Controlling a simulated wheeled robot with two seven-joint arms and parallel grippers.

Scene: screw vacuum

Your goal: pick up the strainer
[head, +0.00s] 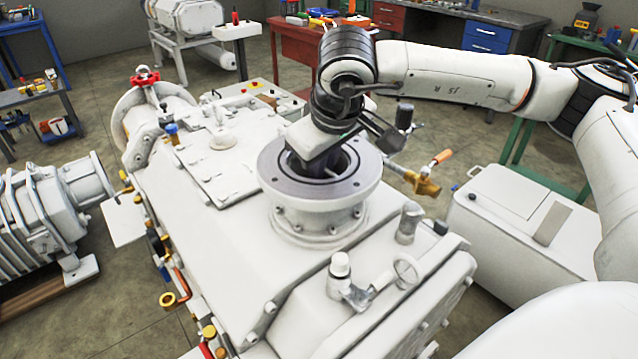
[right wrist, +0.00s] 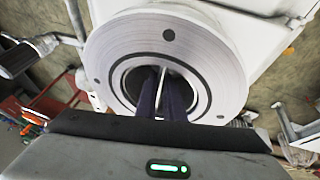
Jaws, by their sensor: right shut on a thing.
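The strainer (right wrist: 164,78) shows only in part, as a thin light strip between my fingers inside the round opening of a grey metal flange. The flange (head: 277,178) stands on top of the large white vacuum pump, and its face also fills the upper middle of the right wrist view (right wrist: 210,60). My right gripper (head: 318,168) reaches down into the opening from above. Its two dark fingers (right wrist: 163,95) are shut on the strip. The lower part of the strainer is hidden in the opening. My left gripper is not in view.
A brass valve with an orange handle (head: 428,180) sticks out to the right. A white cabinet (head: 520,235) stands at right. Workbenches with tools line the back.

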